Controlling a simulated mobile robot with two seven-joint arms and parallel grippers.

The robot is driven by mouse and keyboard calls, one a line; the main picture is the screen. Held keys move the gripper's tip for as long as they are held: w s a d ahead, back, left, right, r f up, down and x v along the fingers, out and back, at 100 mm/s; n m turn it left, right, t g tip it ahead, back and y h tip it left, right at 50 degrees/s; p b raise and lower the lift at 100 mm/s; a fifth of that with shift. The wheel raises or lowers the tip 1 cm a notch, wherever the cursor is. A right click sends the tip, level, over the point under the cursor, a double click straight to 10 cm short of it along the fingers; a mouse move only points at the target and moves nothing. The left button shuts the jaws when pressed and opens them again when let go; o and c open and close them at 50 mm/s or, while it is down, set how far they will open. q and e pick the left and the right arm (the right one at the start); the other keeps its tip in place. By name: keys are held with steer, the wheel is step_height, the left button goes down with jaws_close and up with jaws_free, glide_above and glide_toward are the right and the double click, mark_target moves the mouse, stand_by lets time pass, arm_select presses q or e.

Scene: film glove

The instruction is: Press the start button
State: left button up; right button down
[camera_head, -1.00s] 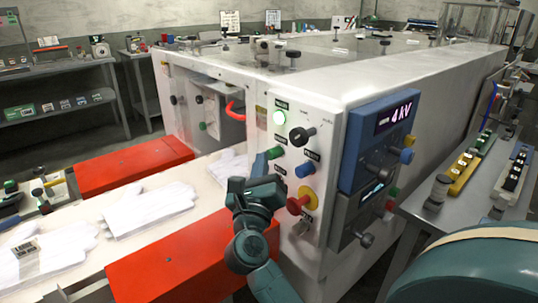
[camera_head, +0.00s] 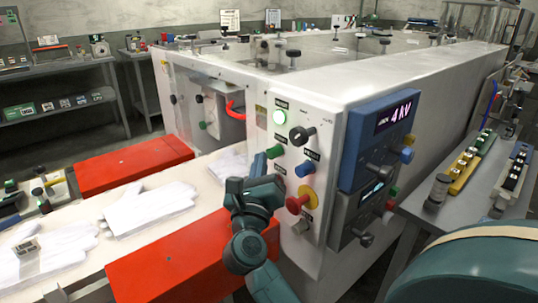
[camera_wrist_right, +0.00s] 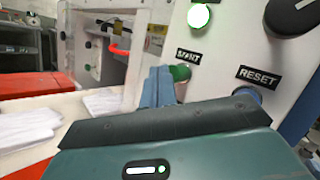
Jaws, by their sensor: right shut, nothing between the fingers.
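The start button is a green knob (camera_wrist_right: 180,73) under a START label on the machine's white front panel. It also shows in the head view (camera_head: 274,152), just beyond my fingertips. My right gripper (camera_head: 259,165) is shut and empty, its blue-grey fingers pointing at the panel. In the right wrist view the closed fingertips (camera_wrist_right: 159,84) overlap the left side of the green knob. I cannot tell whether they touch it. A round lamp (camera_head: 279,117) above the button glows green. My left gripper is not in view.
A blue reset button (camera_head: 305,169), a black knob (camera_head: 301,135) and a red stop button on yellow (camera_head: 299,204) sit close by. White gloves (camera_head: 150,208) lie on the belt. A side table (camera_head: 465,205) stands right.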

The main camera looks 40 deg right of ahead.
steer(key=shift+a, duration=0.4)
